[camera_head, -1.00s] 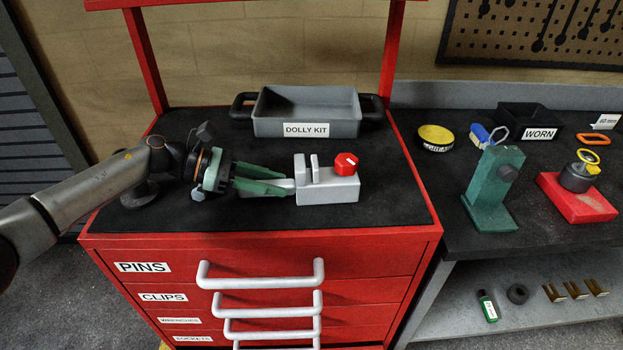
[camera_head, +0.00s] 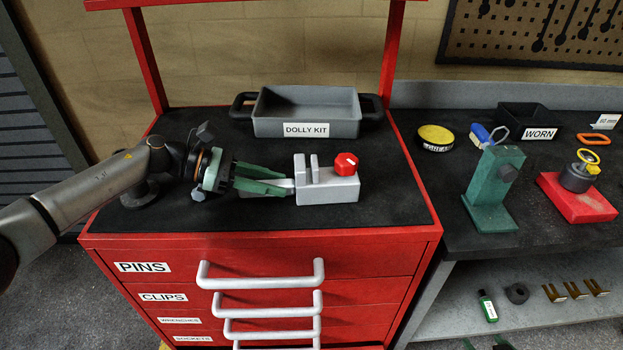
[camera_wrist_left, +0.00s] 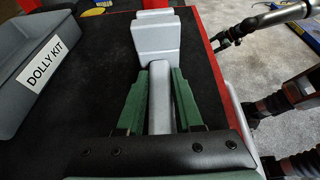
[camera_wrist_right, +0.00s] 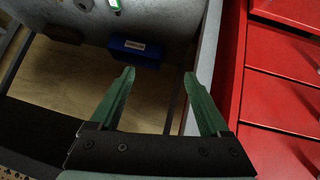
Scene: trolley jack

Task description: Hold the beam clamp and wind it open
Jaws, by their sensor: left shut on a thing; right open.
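The beam clamp (camera_head: 330,190) is a light grey block with upright jaws and a red knob (camera_head: 345,164) on its right end. It lies on the black top of the red cabinet. My left gripper (camera_head: 285,185) is shut on the clamp's grey bar, which also shows between the green fingers in the left wrist view (camera_wrist_left: 160,95). The red knob is hidden there. My right gripper (camera_wrist_right: 160,75) is open and empty in its wrist view, away from the clamp, facing a low shelf area beside the red drawers.
A grey DOLLY KIT tray (camera_head: 305,112) stands behind the clamp. On the bench at right are a green stand (camera_head: 490,190), a red block (camera_head: 575,197), and a black WORN bin (camera_head: 528,120). A blue box (camera_wrist_right: 134,50) shows in the right wrist view.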

